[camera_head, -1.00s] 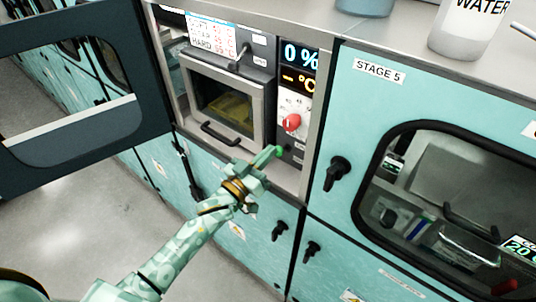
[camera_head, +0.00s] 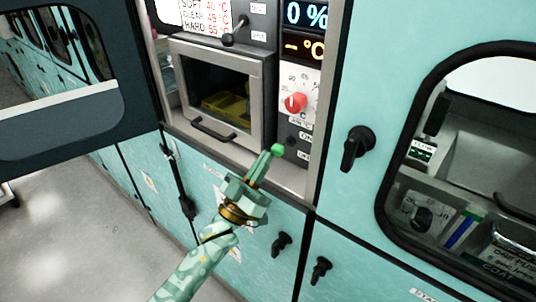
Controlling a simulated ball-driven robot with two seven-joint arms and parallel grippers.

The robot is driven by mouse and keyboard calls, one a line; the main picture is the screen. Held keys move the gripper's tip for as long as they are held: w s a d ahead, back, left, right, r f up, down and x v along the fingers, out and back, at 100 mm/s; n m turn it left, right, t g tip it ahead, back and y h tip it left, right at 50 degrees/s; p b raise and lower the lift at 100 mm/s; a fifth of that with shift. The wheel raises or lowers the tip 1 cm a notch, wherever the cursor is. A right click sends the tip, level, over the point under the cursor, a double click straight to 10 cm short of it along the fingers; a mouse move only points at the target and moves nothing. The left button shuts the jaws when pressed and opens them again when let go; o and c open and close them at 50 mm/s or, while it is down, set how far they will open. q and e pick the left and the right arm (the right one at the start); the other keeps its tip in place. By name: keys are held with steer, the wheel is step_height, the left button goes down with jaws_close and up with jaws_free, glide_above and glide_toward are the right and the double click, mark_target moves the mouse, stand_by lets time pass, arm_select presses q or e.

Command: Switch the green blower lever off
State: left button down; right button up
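The green blower lever shows as a bright green ball knob (camera_head: 277,150) at the lower right of the open module, beside the dark control strip. My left gripper (camera_head: 262,168) is at the lever, with its pale green fingers pointing up and right just below the knob. The fingers hide most of the lever's stem, and I cannot tell whether they grip it or only touch it. The display (camera_head: 306,15) above reads 0 %. My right gripper is not in view.
A red knob (camera_head: 295,103) on a white dial sits above the lever. A framed chamber window (camera_head: 222,92) with a black handle is left of it. The dark open door (camera_head: 60,120) stands at the left. Black latches (camera_head: 357,147) stick out of the teal fronts.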

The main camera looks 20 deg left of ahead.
arm_select(q)
steer(key=shift+f+h+b, duration=0.4)
steer(key=shift+f+b, duration=0.05)
steer(key=shift+b, duration=0.25)
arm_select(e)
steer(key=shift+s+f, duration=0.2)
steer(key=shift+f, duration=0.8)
arm_select(q)
steer(key=shift+t, duration=0.3)
